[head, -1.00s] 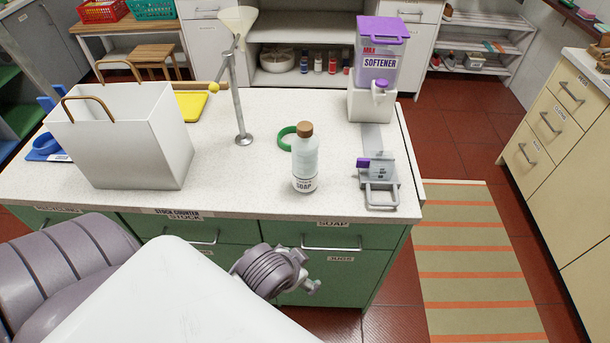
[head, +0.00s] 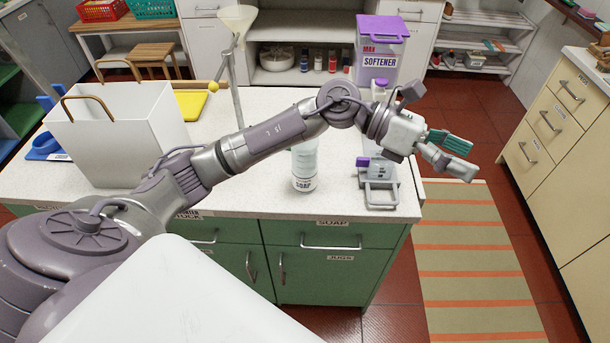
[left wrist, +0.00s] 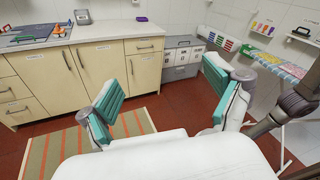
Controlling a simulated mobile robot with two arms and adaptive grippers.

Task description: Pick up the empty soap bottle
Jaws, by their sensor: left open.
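The soap bottle (head: 305,172) stands upright on the white speckled counter (head: 245,190) in the head view. Its top and cap are hidden behind my left arm. The visible body is pale and translucent above a white SOAP label; I cannot tell for sure whether it is empty. My left gripper (head: 458,152) is up and to the right of the bottle, past the counter's right end, apart from it. Its teal-padded fingers are spread with nothing between them. The left wrist view shows the open gripper (left wrist: 162,108) facing cream cabinets. My right gripper is not in view.
The softener dispenser (head: 379,50) stands behind my left forearm, with a grey metal stand (head: 378,190) in front of it. A white bag (head: 120,140) with brown handles and a metal pole (head: 237,95) with a funnel are on the left. A striped rug (head: 480,260) lies at right.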

